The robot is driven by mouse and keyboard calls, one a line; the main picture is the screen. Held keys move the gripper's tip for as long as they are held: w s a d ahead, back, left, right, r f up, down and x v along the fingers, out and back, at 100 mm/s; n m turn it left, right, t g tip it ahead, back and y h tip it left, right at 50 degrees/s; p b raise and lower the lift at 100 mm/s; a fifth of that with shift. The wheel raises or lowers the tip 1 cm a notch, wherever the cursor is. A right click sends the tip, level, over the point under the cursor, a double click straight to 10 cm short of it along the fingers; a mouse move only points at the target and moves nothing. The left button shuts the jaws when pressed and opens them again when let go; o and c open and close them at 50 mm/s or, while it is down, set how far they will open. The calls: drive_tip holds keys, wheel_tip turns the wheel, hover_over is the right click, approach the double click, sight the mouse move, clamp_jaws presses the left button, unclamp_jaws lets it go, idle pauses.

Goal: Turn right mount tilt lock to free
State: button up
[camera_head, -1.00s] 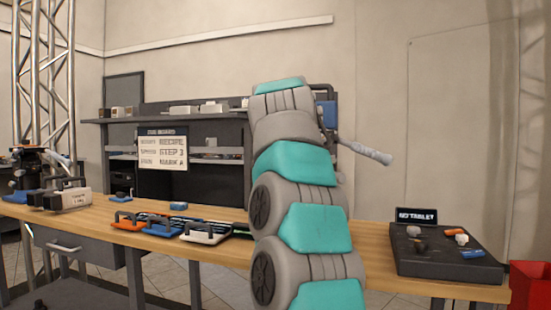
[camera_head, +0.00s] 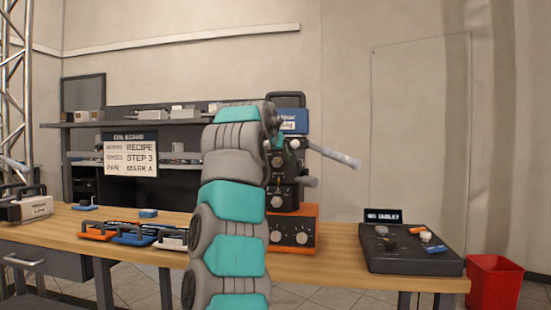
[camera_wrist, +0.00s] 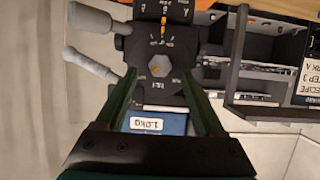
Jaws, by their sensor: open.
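A dark camera mount (camera_head: 284,196) with several knobs and grey handles stands on an orange base (camera_head: 292,234) on the bench, partly behind my arm. The wrist view shows its black face (camera_wrist: 145,45) from close up, with a grey hexagonal knob (camera_wrist: 160,66) at the middle of printed marks and a yellow pointer above it. Which control is the tilt lock I cannot read. My gripper (camera_wrist: 160,76) is open and empty, with its two green fingers either side of the knob's lower area in that view; contact cannot be told. The head view mostly hides the gripper.
Two grey handles (camera_wrist: 92,62) stick out left of the mount's face in the wrist view. A black control panel (camera_head: 412,256) lies on the bench at right, beside a red bin (camera_head: 494,280). Several small devices lie left of my arm.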

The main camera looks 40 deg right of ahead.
sight(277, 160)
drive_tip(key=x, duration=0.3)
drive_tip(key=shift+w+p, duration=0.1)
drive_tip(key=shift+p, duration=0.25)
clamp_jaws()
